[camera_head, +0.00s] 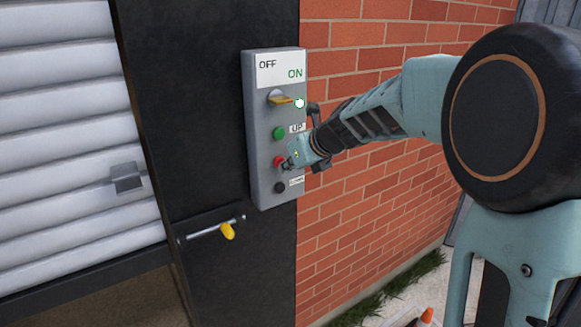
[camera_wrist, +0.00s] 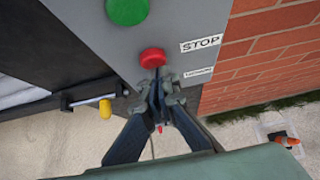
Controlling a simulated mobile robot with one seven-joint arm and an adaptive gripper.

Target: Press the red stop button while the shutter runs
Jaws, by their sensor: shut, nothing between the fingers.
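The red stop button (camera_head: 279,161) is on the grey control box (camera_head: 262,180), below the green button (camera_head: 278,133). In the wrist view the red button (camera_wrist: 153,58) shows beside a STOP label (camera_wrist: 201,43). My gripper (camera_head: 288,164) is shut and empty, with its fingertips at the red button's lower edge in the wrist view (camera_wrist: 160,76). I cannot tell whether they touch it or press it in. The white slatted shutter (camera_head: 70,120) is at the left, with an open gap under it. A single frame does not show whether it moves.
A yellow selector (camera_head: 281,99) on the box points toward ON, with a white lamp (camera_head: 299,103) beside it. A black button (camera_head: 280,187) sits below the red one. A bolt with a yellow handle (camera_head: 228,231) is on the dark post. A brick wall (camera_head: 345,215) runs right.

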